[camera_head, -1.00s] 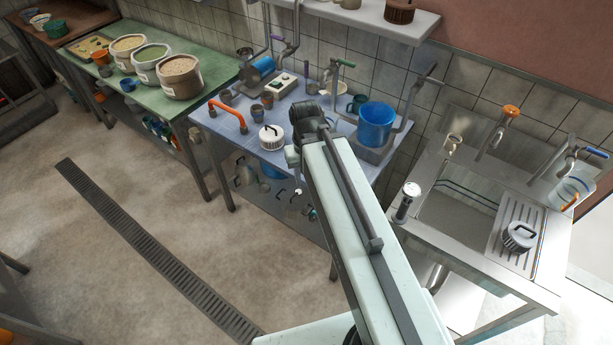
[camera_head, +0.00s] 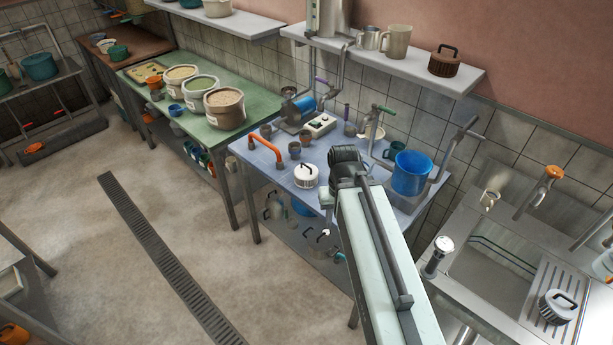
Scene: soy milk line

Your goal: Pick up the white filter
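The white filter (camera_head: 306,177) is a round, ribbed white piece with a dark handle on top. It sits upright on the blue table (camera_head: 262,172), near its front edge. My arm reaches from the bottom of the picture to this table, its dark wrist joint just right of the filter. My gripper (camera_head: 327,232) hangs below the wrist at the table's front edge, apart from the filter and to its lower right. It is small and mostly hidden by my arm, so its opening and grip are unclear.
An orange bent pipe (camera_head: 267,146) stands left of the filter, with small dark cups behind. A blue bucket (camera_head: 411,173) stands on the table's right. Similar lidded pieces are a brown one (camera_head: 445,63) on the shelf and a grey one (camera_head: 557,308) by the sink.

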